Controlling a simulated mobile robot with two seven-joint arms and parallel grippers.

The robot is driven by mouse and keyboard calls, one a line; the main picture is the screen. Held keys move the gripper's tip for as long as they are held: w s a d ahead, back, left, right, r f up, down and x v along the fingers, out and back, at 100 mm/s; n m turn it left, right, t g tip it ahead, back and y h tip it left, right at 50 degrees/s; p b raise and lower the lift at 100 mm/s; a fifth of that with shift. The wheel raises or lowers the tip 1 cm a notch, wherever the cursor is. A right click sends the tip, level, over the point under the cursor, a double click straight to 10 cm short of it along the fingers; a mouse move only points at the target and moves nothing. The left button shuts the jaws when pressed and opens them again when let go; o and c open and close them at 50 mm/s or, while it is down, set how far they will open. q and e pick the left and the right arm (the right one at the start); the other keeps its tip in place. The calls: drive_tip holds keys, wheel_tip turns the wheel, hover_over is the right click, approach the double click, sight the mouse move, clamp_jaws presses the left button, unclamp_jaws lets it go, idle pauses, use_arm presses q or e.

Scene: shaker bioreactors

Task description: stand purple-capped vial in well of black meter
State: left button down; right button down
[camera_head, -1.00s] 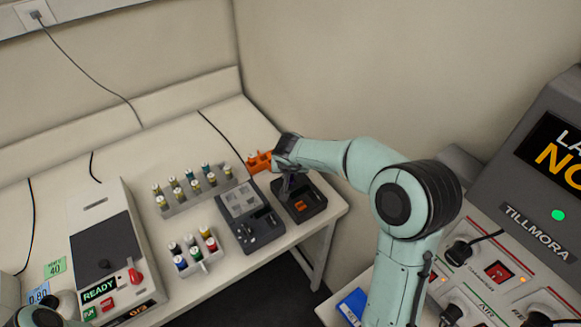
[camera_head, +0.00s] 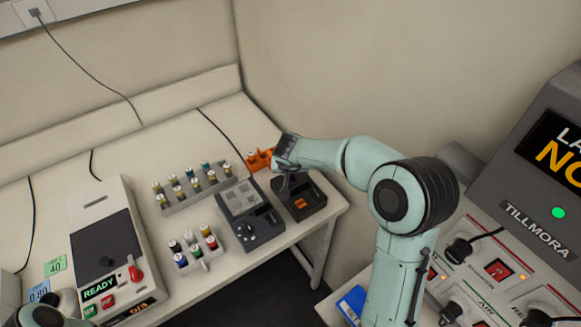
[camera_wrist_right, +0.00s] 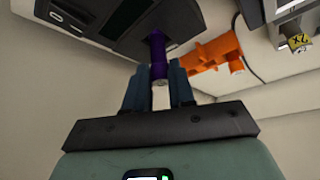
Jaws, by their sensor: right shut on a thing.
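The black meter (camera_head: 314,203) with an orange display stands near the right end of the white bench. My right gripper (camera_head: 291,184) is over its back left part. In the right wrist view the right gripper (camera_wrist_right: 159,85) is shut on the purple-capped vial (camera_wrist_right: 158,58), whose purple part extends beyond the fingers up to the dark meter (camera_wrist_right: 115,42). I cannot tell whether the vial is in the well or just above it, as the well is hidden. In the head view the vial is hidden by the gripper. Only part of my left arm shows at the bottom left.
A grey keypad device (camera_head: 262,227) stands just left of the meter. An orange holder (camera_head: 259,160) is behind, close to my gripper. Vial racks (camera_head: 190,200) (camera_head: 203,262) and a machine reading READY (camera_head: 105,240) are further left. A console (camera_head: 520,240) is at the right.

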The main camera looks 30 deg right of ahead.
sight(290, 183)
drive_tip(key=shift+f, duration=1.05)
drive_tip(key=shift+f, duration=0.1)
drive_tip(key=c, duration=0.9)
unclamp_jaws()
drive_tip(key=shift+r, duration=3.55)
drive_tip(key=shift+f, duration=0.1)
